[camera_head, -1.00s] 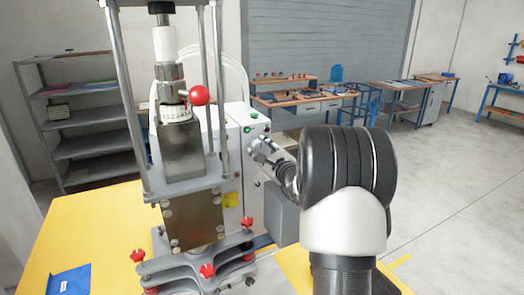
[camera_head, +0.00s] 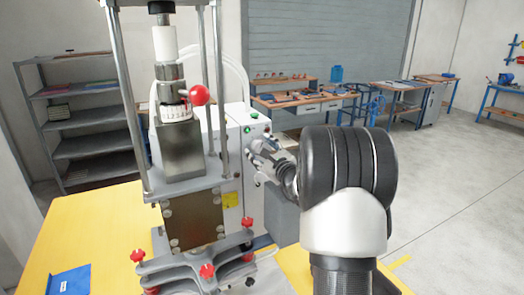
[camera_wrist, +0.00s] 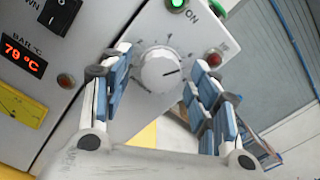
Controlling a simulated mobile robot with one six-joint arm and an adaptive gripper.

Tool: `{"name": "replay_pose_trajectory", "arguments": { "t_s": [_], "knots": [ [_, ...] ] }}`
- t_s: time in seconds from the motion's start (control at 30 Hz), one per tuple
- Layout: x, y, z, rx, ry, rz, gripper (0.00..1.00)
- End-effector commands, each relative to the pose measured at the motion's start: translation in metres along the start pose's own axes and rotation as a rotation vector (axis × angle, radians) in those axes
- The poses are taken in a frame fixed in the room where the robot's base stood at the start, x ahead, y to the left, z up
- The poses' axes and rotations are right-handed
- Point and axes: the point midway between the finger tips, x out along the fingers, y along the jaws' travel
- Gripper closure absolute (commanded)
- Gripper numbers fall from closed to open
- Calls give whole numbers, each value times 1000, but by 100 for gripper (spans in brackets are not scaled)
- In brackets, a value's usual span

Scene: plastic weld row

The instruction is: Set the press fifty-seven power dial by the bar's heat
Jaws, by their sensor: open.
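The white round power dial (camera_wrist: 160,70) sits on the press control box's grey panel, in the middle of the wrist view. Its dark pointer line points right and slightly up; the scale marks around it are too small to read. My gripper (camera_wrist: 158,62) is open, with one blue-padded finger on each side of the dial; I cannot tell whether either touches it. The red bar heat display (camera_wrist: 22,52) appears to read 79 °C. In the head view my gripper (camera_head: 256,152) is at the right side of the control box (camera_head: 228,160), and the dial is hidden.
A lit green button (camera_wrist: 176,4) is above the dial and a red lamp (camera_wrist: 214,58) to its right. A black switch (camera_wrist: 60,14) is at upper left. The press column with its red ball handle (camera_head: 199,95) stands left of my arm.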

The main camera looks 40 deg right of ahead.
Motion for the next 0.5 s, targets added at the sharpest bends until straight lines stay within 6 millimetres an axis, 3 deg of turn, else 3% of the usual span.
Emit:
{"name": "replay_pose_trajectory", "arguments": {
  "t_s": [0.27,0.5],
  "knots": [
    [-8,-1,-1,0,2,-1,45],
    [-54,-1,0,1,2,-2,45]
  ]
}}
